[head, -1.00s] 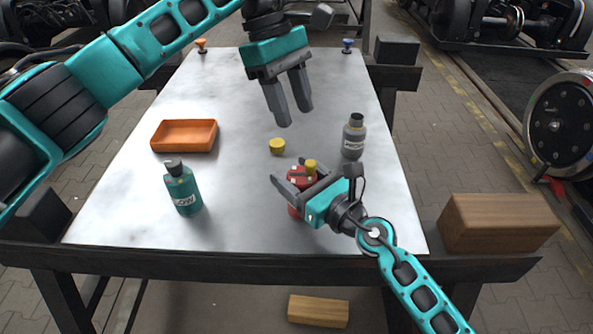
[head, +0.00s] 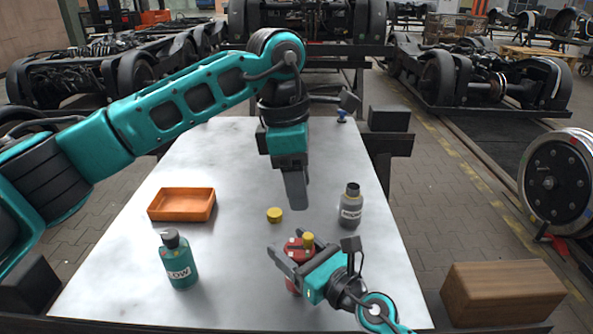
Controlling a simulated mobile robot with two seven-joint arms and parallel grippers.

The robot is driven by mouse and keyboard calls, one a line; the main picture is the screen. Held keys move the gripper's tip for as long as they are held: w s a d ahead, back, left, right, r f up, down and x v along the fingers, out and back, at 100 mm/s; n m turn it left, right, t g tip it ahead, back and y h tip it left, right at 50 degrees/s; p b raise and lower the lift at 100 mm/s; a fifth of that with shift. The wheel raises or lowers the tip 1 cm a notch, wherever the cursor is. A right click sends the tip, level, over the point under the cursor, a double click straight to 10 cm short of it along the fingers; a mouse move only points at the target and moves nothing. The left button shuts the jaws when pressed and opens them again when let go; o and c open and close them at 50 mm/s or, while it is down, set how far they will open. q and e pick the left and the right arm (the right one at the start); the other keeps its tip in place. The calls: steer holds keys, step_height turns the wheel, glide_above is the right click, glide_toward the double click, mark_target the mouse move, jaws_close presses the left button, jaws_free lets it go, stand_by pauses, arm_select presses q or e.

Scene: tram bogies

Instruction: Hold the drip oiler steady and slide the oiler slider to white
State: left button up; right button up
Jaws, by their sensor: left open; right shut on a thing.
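The drip oiler (head: 292,247) is a small red body standing on the table, with a yellow knob on top. My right gripper (head: 288,252) is shut on it from the right, and its jaws hide much of the body. The oiler slider (head: 308,239) may be the yellow piece on top; its colour marks are too small to read. My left gripper (head: 297,204) is open and empty, pointing down above the table behind the oiler. Its fingers overlap in this view.
An orange tray (head: 181,219) lies at the left, with a teal bottle (head: 180,264) in front of it. A yellow cap (head: 274,215) lies just behind the oiler. A grey bottle (head: 350,208) stands to the right. The table's centre left is clear.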

mark_target(308, 235)
arm_select(q)
steer(key=f, duration=0.3)
steer(key=d+f, duration=0.1)
steer(key=f, duration=0.6)
steer(key=shift+d, duration=0.25)
steer(key=shift+c, duration=0.4)
jaws_close()
